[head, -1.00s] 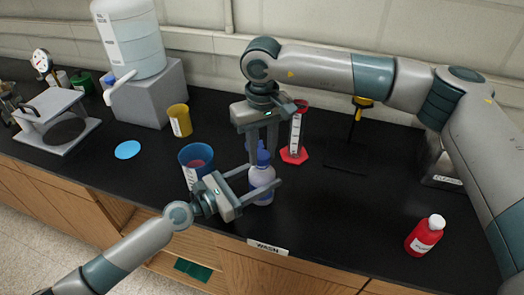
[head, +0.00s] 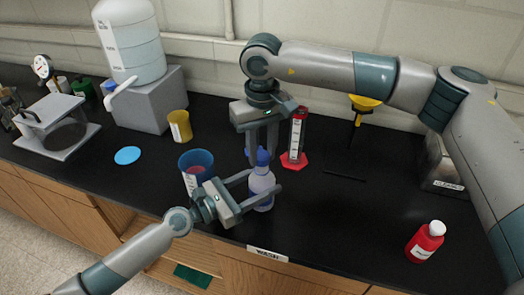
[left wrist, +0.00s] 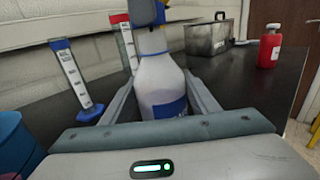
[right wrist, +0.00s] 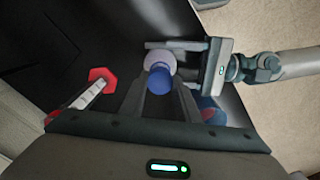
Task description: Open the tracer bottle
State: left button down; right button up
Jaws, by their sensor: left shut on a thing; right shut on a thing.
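A white bottle with a blue cap, taken as the tracer bottle (head: 262,190), stands upright near the front of the black bench. Its label text is too small to read. My left gripper (head: 262,183) is shut on the bottle's body from the left, with a finger on each side; these fingers also flank the white body in the left wrist view (left wrist: 165,88). My right gripper (head: 262,150) points down from above and is shut on the blue cap (right wrist: 159,78). Its fingers partly hide the cap in the head view. The cap appears to be on the bottle.
A blue cup (head: 196,165) stands close left of the bottle. A red-based cylinder (head: 296,145) stands behind it, with a blue one partly hidden. A red bottle with a white cap (head: 426,243) is at the right.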

aim_at(262, 155)
jog(key=shift+r, duration=2)
pick_arm(q)
jog(key=c, duration=0.6)
grip_release()
jog(key=b+v, duration=0.2)
jog(key=v, duration=0.3)
jog(key=b+v, duration=0.2)
jog(key=v, duration=0.4)
jog(key=shift+f+b, duration=0.25)
jog(key=shift+b, duration=0.1)
pick_arm(e)
notch_tip(262, 155, down, 5)
jog(key=shift+r, duration=0.15)
pick_arm(q)
jog(key=shift+s+a+r, duration=0.2)
jog(key=shift+s+a, duration=0.05)
jog(key=shift+a, duration=0.2)
